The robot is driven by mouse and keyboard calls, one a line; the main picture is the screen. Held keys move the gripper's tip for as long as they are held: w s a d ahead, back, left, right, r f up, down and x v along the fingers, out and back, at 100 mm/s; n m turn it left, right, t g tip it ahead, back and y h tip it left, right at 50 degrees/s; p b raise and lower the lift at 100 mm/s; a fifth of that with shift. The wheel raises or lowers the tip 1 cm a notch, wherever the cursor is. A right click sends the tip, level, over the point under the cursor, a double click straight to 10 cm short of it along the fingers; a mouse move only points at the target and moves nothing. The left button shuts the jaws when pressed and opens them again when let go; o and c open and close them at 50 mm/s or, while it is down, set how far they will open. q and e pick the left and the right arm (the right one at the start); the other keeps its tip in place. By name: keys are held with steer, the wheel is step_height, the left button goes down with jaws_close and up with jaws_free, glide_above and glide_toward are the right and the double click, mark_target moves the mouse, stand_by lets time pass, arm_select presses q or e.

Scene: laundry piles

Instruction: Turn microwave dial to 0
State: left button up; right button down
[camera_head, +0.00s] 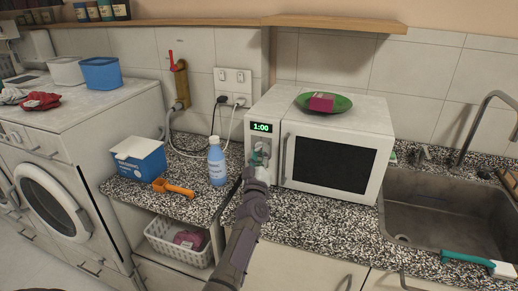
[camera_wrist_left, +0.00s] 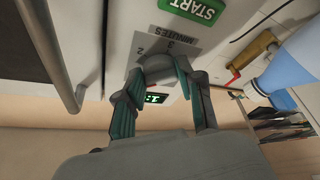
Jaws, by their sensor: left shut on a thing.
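The white microwave (camera_head: 386,152) stands on the speckled counter, its door closed and its green display (camera_head: 261,127) reading 1:00. My left gripper (camera_head: 261,155) is at its control panel, below the display, and hides most of the dial in the head view. In the left wrist view the grey dial (camera_wrist_left: 157,64) sits between the teal-padded fingers of my left gripper (camera_wrist_left: 158,88), which is shut on it. A grey label with MINUTES, 3 and 2 (camera_wrist_left: 172,44) and a green START button (camera_wrist_left: 194,10) show beside the dial. The dial's pointer is hidden. My right gripper is not in view.
A blue bottle (camera_head: 216,163) stands close left of my left arm, near an orange scoop (camera_head: 174,187) and a blue-and-white box (camera_head: 139,160). A green plate (camera_head: 341,104) with a pink item lies on the microwave. The sink (camera_head: 440,215) is at right.

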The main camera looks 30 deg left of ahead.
arm_select(q)
steer(key=shift+d+r+n+g+y+p, duration=0.15)
steer(key=shift+n+g+p, duration=0.6)
steer(key=shift+n+p, duration=1.1)
steer(key=shift+r+n+g+y+p, duration=0.15)
steer(key=shift+n+g+p, duration=0.65)
steer(key=shift+n+p, duration=1.05)
steer(key=shift+d+r+n+g+y+p, duration=0.15)
steer(key=shift+n+g+p, duration=0.6)
steer(key=shift+n+p, duration=1.1)
steer(key=shift+n+b, duration=0.45)
steer(key=shift+n, duration=0.1)
steer(key=o, duration=1.1)
steer(key=shift+a, duration=0.1)
steer(key=shift+o, duration=0.2)
